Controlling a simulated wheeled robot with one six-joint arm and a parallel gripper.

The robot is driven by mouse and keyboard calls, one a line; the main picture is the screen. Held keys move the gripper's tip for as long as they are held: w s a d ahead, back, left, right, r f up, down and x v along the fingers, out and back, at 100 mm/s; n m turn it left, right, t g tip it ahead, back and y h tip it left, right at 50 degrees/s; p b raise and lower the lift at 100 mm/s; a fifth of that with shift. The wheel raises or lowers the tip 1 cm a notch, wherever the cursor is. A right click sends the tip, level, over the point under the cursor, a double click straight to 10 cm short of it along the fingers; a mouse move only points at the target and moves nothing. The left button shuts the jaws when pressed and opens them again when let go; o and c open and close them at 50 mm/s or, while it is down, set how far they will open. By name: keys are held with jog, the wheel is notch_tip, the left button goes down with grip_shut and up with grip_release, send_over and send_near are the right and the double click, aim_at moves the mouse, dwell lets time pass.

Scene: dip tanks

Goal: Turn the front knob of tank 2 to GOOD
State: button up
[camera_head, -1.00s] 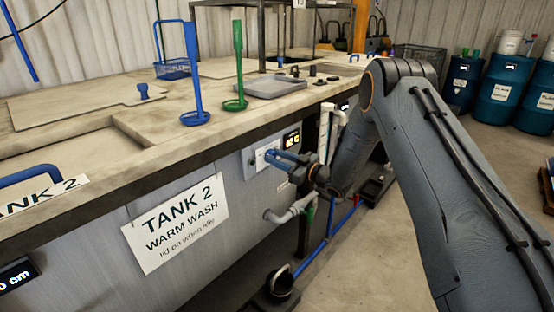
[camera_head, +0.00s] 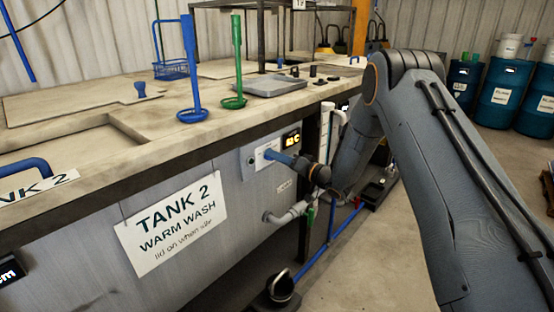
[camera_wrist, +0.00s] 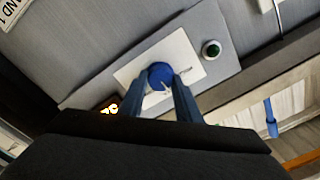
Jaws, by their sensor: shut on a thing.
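Tank 2 (camera_head: 95,262) has a grey front with a white sign (camera_head: 175,222) reading "TANK 2 WARM WASH". To the right of the sign is a control panel (camera_head: 248,162) with a white plate. The blue round knob (camera_wrist: 160,75) sits on that white plate (camera_wrist: 128,77) in the wrist view. My gripper (camera_wrist: 173,88) has its two blue fingers on either side of the knob, shut on it. In the head view my gripper (camera_head: 282,158) reaches the panel from the right and hides the knob. The knob's pointer and the plate's labels are too small to read.
A grey pipe (camera_head: 285,214) and blue pipe (camera_head: 318,256) run below.

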jog(key=m, duration=1.3)
jog(key=shift+f, duration=0.3)
dwell(0.3)
jog(key=o, duration=1.1)
jog(key=shift+t, duration=0.3)
jog(key=shift+c, duration=0.2)
jog(key=shift+s+d, duration=0.1)
jog(key=shift+d, duration=0.05)
jog(key=b+v, duration=0.1)
jog(key=v, duration=0.6)
jog(key=shift+s+d, duration=0.2)
jog(key=shift+s, duration=0.1)
